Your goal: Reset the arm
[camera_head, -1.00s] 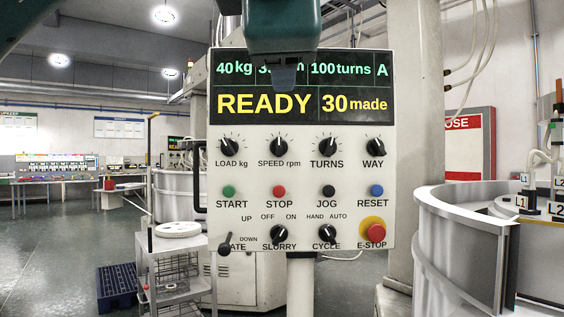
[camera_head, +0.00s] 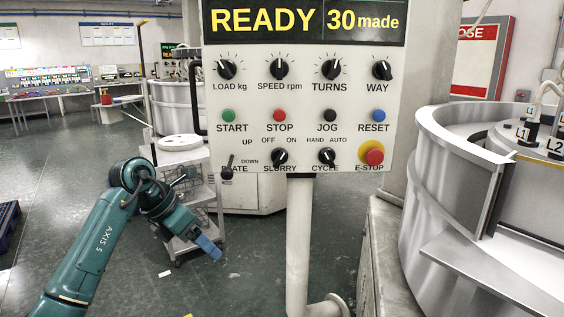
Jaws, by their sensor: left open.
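My left arm comes in from the lower left, teal, marked AXIS 5. Its gripper (camera_head: 212,250) is open and empty, pointing down to the right, low and left of the panel's post. It touches nothing that I can see. The control panel (camera_head: 350,135) stands upright in the middle, with knobs, coloured buttons and a display (camera_head: 303,20) reading READY and 30 made. The display's upper line is cut off by the frame's top. My right gripper is not in view.
A grey trolley (camera_head: 183,195) with a white disc (camera_head: 180,142) stands behind my left arm. The panel's white post (camera_head: 299,240) is right of the gripper. A round metal machine tub (camera_head: 440,170) fills the right side. Open floor (camera_head: 80,180) lies at left.

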